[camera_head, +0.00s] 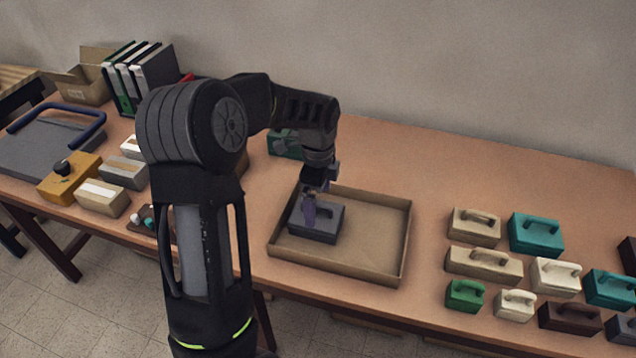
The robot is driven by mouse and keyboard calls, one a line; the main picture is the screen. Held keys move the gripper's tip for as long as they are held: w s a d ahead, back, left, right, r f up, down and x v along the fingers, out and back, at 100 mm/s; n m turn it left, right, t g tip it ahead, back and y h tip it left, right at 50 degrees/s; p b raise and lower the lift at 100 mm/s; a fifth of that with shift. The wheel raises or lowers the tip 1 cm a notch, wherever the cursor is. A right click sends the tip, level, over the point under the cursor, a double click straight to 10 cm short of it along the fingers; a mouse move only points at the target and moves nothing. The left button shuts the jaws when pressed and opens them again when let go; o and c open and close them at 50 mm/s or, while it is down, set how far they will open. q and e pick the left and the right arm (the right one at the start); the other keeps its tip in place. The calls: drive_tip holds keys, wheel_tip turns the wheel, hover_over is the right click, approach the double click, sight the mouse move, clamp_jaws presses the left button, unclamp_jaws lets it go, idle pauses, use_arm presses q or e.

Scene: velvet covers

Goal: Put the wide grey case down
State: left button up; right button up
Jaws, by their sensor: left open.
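A dark grey case (325,226) with a handle on top sits inside the shallow brown tray (385,270), toward its left side. My left gripper (309,218) is over this case, pointing down at its handle, with its jaws open. Its fingers and the wrist above hide part of the handle, so I cannot tell whether they touch it. The case appears to rest flat on the tray floor. My right gripper is not in view.
The right half of the tray is bare. Several handled cases, such as a teal one (536,236) and a green one (464,297), stand right of it. Boxes (103,198), binders (140,75) and a grey slab with blue handle (45,148) stand left. My arm hides some table.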

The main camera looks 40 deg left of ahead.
use_arm(q)
wheel_tip(320, 180, up, 6)
drive_tip(key=shift+r+b, duration=0.25)
drive_tip(key=shift+b, duration=0.05)
drive_tip(key=shift+f, duration=0.1)
idle(0.5)
